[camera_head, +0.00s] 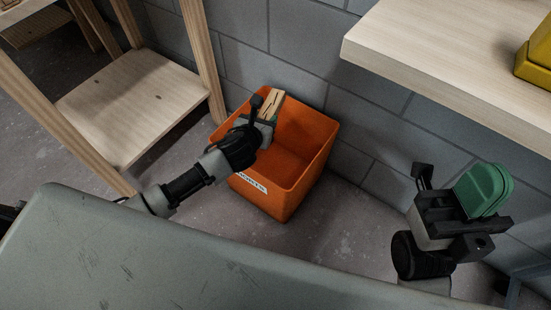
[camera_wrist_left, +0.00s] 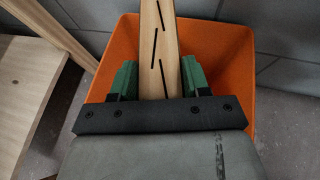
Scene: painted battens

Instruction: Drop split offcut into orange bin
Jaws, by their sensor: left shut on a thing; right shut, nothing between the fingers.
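The split offcut (camera_head: 271,104) is a short pale wooden piece with dark cracks along it. It also shows in the left wrist view (camera_wrist_left: 158,45), between the green fingers of my left gripper (camera_wrist_left: 158,82). My left gripper (camera_head: 264,122) is shut on it and holds it over the orange bin (camera_head: 318,158). The bin stands on the floor against the wall, with a white label on its front; its visible inside is empty. The bin also fills much of the left wrist view (camera_wrist_left: 229,75). My right gripper (camera_head: 484,190) is shut and empty at the right, away from the bin.
A wooden shelf frame (camera_head: 133,95) stands left of the bin. A pale bench top (camera_head: 445,65) juts out at the upper right with a yellow object (camera_head: 537,62) on it. A grey surface (camera_head: 170,260) fills the lower left foreground. Grey block wall stands behind.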

